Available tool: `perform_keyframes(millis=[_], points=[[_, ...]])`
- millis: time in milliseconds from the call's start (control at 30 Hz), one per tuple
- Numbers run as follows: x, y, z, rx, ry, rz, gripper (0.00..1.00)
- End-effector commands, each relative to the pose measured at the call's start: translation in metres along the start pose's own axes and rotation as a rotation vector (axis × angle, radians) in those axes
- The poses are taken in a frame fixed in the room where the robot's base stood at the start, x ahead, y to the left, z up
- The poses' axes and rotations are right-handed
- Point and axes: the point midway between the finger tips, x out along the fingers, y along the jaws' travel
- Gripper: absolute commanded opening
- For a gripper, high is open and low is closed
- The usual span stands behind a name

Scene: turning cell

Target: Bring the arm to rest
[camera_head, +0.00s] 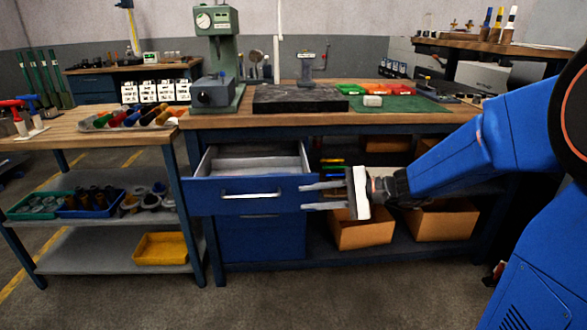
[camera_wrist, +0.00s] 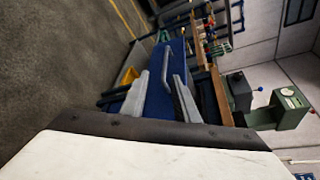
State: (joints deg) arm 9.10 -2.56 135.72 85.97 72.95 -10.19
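My gripper (camera_head: 305,197) is stretched out on my blue arm, pointing left, in front of the workbench at the right end of the open drawer. Its two fingers are apart with nothing between them. In the wrist view the gripper (camera_wrist: 158,88) also shows spread fingers, with the drawer handle (camera_wrist: 166,62) beyond them. The blue top drawer (camera_head: 200,197) is pulled out, and its grey inside looks empty. Its handle (camera_head: 251,196) is left of the fingertips and apart from them. Whether a finger touches the drawer front's right edge I cannot tell.
The workbench top (camera_head: 215,118) carries a green press (camera_head: 222,60), a dark plate (camera_head: 300,98) and coloured bins (camera_head: 376,89). Cardboard boxes (camera_head: 362,232) stand on the shelf below, behind my gripper. A cart with a yellow tray (camera_head: 161,249) is at left. The floor in front is clear.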

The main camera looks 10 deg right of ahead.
Motion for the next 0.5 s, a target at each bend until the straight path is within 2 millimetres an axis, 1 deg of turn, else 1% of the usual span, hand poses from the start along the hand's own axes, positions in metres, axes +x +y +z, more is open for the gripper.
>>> perform_keyframes(millis=[33,167,200,300,367,500], points=[[-0.001,0.006,0.011,-0.025,-0.001,0.032,0.28],[-0.009,0.034,0.041,-0.112,0.005,0.163,0.28],[-0.012,0.044,0.05,-0.143,0.01,0.21,0.28],[-0.024,0.071,0.069,-0.224,0.027,0.325,0.28],[-0.032,0.086,0.078,-0.273,0.041,0.391,0.28],[-0.057,0.118,0.095,-0.392,0.084,0.543,0.28]])
